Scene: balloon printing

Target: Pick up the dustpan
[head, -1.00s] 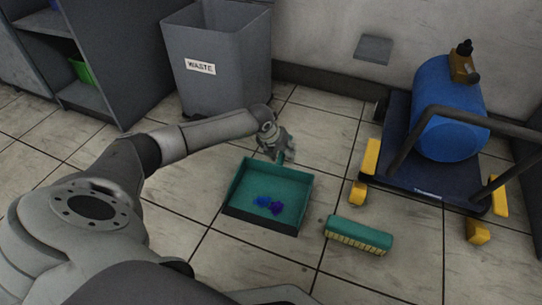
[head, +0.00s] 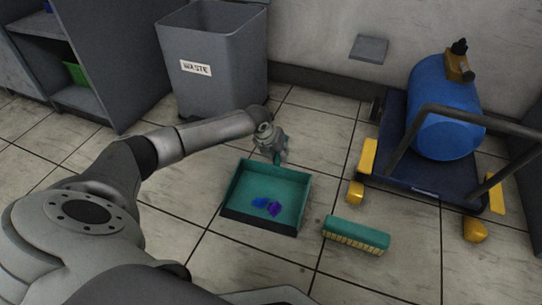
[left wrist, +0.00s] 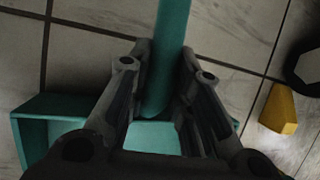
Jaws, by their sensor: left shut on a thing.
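The teal dustpan (head: 290,180) is on or just above the tiled floor in the middle of the head view, with blue and purple scraps (head: 267,205) in its tray. My left gripper (head: 278,157) is at the dustpan's far side, shut on its handle. In the left wrist view the teal handle (left wrist: 171,45) runs between the two fingers of the gripper (left wrist: 165,110), and part of the tray (left wrist: 35,140) shows below. Whether the tray touches the floor is hard to tell. My right gripper is not in view.
A grey waste bin (head: 215,85) stands behind my left arm. A teal brush head (head: 356,234) lies on the floor right of the dustpan. A cart (head: 400,175) with a blue tank (head: 440,110) stands at the right. Grey shelves (head: 100,60) are at the left.

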